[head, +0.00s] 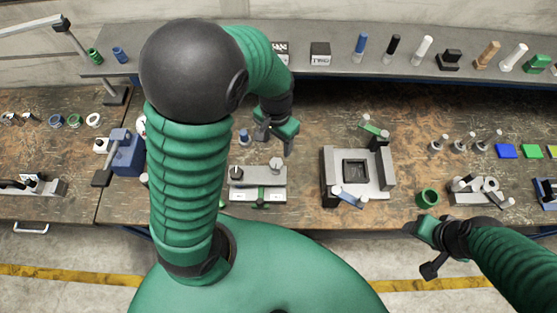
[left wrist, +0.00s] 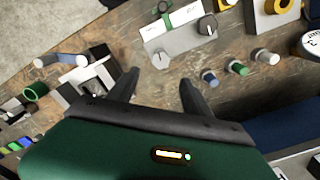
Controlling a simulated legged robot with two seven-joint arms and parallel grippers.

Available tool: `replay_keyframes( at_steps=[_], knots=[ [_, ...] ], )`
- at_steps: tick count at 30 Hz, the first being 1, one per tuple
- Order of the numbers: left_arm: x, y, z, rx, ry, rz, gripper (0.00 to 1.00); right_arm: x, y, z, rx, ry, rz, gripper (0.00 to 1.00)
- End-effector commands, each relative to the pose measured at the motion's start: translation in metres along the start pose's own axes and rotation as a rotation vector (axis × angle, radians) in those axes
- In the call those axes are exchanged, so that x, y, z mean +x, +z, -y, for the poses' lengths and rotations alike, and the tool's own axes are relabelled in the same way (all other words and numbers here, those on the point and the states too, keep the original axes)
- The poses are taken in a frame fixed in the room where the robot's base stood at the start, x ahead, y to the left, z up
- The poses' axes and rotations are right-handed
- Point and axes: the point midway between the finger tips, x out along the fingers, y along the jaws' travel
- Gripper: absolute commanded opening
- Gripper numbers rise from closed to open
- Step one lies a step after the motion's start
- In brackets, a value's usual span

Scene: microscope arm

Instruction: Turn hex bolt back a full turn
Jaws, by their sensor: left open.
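No part is clearly recognisable as the hex bolt at this size. A grey fixture (head: 243,190) with two knobs on top and a green part at its front stands on the bench. It also shows in the left wrist view (left wrist: 178,44), with a dark-capped knob (left wrist: 207,25) and a lighter knob (left wrist: 160,60). My left gripper (head: 277,141) is open and empty above the bench, behind the fixture. In the left wrist view its fingers (left wrist: 160,90) are spread, with bare wood between them. My right gripper (head: 418,250) looks open and empty, near the bench's front edge.
Several short pegs, one blue (left wrist: 209,77) and one green (left wrist: 238,68), stand near my left gripper. A square grey fixture (head: 331,181) is to the right. A blue vise (head: 126,152) is at left. A green cup (head: 428,198) stands near my right gripper.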

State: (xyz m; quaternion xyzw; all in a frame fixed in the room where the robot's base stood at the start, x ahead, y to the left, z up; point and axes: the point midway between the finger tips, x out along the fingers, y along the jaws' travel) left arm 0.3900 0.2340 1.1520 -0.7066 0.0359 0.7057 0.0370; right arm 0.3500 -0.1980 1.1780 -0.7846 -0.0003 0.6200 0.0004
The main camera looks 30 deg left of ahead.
Motion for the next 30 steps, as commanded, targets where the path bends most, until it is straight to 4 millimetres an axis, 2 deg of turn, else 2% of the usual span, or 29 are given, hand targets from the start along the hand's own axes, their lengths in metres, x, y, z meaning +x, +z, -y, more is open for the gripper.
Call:
replay_keyframes(
  at_steps=[3, 9, 15, 19, 25, 26, 30],
  knots=[
    [0.033, 0.002, 0.001, -0.003, 0.001, 0.008, 0.58, -0.003, -0.001, 0.0, 0.0, 0.0, 0.0, 0.62],
    [0.085, 0.002, 0.002, -0.005, 0.002, 0.007, 0.58, -0.006, -0.002, 0.0, 0.0, 0.0, 0.0, 0.62],
    [0.118, 0.002, 0.001, -0.006, 0.002, 0.002, 0.58, -0.009, -0.002, 0.0, 0.0, 0.0, 0.0, 0.62],
    [0.126, 0.001, 0.001, -0.004, 0.001, -0.001, 0.58, -0.009, -0.002, 0.0, 0.0, 0.0, 0.0, 0.62],
    [0.127, 0.0, 0.001, -0.004, 0.001, -0.001, 0.58, -0.009, -0.002, 0.0, 0.0, 0.0, 0.0, 0.62],
    [0.127, 0.0, 0.001, -0.004, 0.001, -0.001, 0.57, -0.009, -0.002, 0.0, 0.0, 0.0, 0.0, 0.62],
    [0.127, 0.0, 0.001, -0.004, 0.001, -0.001, 0.39, -0.009, -0.002, 0.0, 0.0, 0.0, 0.0, 0.62]
  ],
)
